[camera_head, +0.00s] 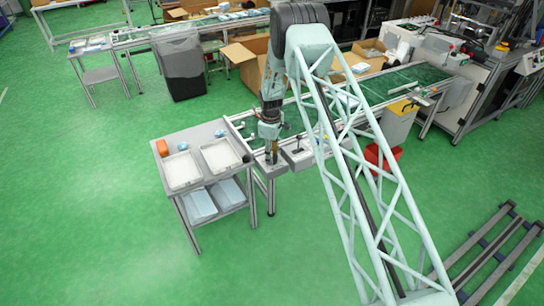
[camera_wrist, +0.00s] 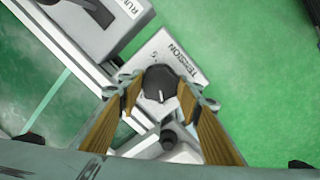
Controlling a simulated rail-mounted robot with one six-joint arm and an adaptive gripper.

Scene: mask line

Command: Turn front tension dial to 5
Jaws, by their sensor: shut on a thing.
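The front tension dial (camera_wrist: 160,82) is a dark round knob with a white pointer mark. It sits on a light grey box (camera_wrist: 184,48) labelled TENSION, with a small "5" printed near the knob. My gripper (camera_wrist: 159,92) has its two tan-padded fingers on either side of the dial and is shut on it. In the head view my gripper (camera_head: 271,158) reaches down at the near-left end of the conveyor; the dial is too small to make out there.
Another grey panel with "RUN" lettering (camera_wrist: 105,22) stands beside the tension box. A second dark knob (camera_wrist: 168,139) is close below the dial. A two-tier trolley with white trays (camera_head: 222,156) stands left of my gripper. Open green floor (camera_head: 90,220) lies in front.

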